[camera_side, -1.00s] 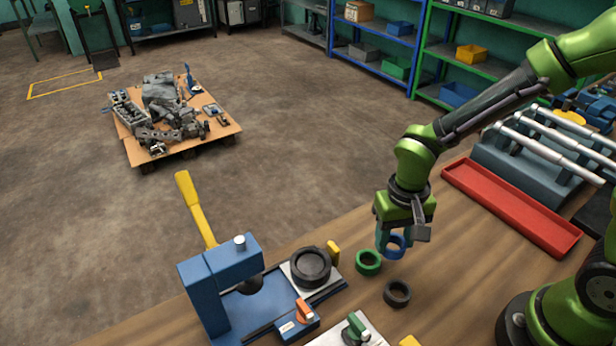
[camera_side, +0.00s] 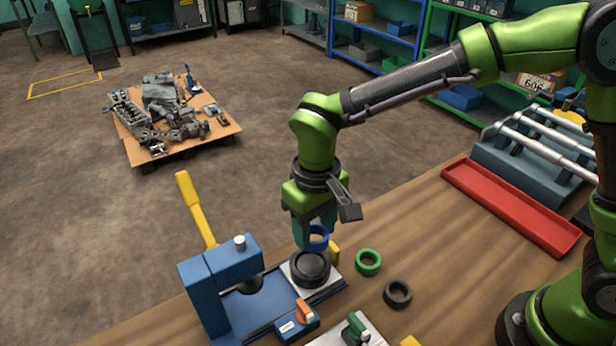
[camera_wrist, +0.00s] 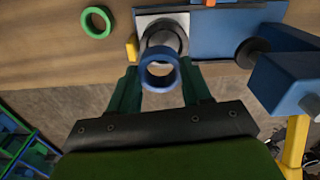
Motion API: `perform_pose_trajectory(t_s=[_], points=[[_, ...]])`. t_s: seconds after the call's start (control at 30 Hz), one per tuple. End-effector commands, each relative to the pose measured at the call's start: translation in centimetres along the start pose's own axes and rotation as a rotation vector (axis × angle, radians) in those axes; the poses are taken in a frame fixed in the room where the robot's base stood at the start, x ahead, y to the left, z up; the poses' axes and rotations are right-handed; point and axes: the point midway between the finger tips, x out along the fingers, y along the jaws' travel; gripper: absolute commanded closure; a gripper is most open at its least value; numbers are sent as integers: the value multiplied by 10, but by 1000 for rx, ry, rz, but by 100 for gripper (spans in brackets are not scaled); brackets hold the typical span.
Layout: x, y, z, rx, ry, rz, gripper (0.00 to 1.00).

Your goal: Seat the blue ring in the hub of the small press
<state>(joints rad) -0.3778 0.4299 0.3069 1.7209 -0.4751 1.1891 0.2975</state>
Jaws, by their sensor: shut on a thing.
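The blue ring (camera_side: 318,238) is held in my gripper (camera_side: 311,236), which is shut on it. In the side view the ring is above the black hub (camera_side: 310,268) of the small press (camera_side: 222,285), apart from it as far as I can tell. In the wrist view the blue ring (camera_wrist: 160,70) shows between my gripper's fingers (camera_wrist: 158,88) and covers the near part of the hub (camera_wrist: 165,35). The hub sits on a light plate on the press bed, to the right of the blue press frame.
A green ring (camera_side: 368,262) and a black ring (camera_side: 397,293) lie on the wooden bench right of the hub. A yellow lever (camera_side: 196,208) rises from the press. A red tray (camera_side: 512,210) lies farther right. Bench between the rings and tray is clear.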

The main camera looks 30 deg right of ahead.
Motion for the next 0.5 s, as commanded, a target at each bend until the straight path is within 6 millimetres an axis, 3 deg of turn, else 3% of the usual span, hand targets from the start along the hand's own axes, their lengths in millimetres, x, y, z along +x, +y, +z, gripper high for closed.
perform_pose_trajectory(t_s=[0.17, 0.5], points=[[2, -7, -3, -19, -2, 1, 81], [32, -7, -3, -18, -3, 2, 81]])
